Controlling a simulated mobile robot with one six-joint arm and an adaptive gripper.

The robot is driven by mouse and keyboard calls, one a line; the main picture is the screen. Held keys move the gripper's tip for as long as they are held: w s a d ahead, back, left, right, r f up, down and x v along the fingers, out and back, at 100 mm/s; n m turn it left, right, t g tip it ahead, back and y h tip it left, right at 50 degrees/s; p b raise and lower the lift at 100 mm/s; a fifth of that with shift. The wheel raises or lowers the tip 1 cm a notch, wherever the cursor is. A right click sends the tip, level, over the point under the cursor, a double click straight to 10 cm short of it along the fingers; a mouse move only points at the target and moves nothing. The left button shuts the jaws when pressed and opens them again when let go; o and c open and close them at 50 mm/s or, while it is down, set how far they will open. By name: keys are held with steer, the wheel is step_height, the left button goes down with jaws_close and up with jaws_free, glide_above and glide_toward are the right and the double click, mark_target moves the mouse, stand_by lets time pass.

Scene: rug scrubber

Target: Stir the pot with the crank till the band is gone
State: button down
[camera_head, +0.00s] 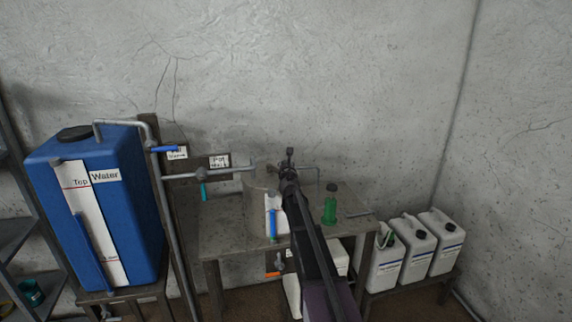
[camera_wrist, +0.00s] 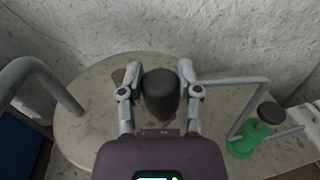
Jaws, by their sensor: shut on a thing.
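My gripper (camera_head: 289,170) is over the table, at the top of the pot (camera_head: 256,212). In the wrist view its two fingers (camera_wrist: 157,82) are closed on a dark rounded knob, which I take to be the crank's handle (camera_wrist: 160,100). A thin grey bent rod (camera_wrist: 238,80) runs right from beside the knob and turns down; I cannot tell whether it joins the crank. The pot is a pale cylinder, partly hidden by my arm. A white plate and a blue strip (camera_head: 272,223) show on its front. The pot's contents and any band cannot be made out.
A green bottle (camera_head: 329,206) stands on the table (camera_head: 220,238), right of my arm. A blue water tank (camera_head: 125,215) and grey pipes (camera_head: 205,174) are to the left. Several white jugs (camera_head: 416,248) stand on a low bench to the right. The wall is close behind.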

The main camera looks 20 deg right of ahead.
steer(key=shift+s+d, duration=0.1)
steer(key=shift+d, duration=0.1)
steer(key=shift+a, duration=0.1)
steer(key=shift+c, duration=1.4)
jaws_free()
steer(key=shift+a, duration=0.1)
steer(key=v, duration=1.2)
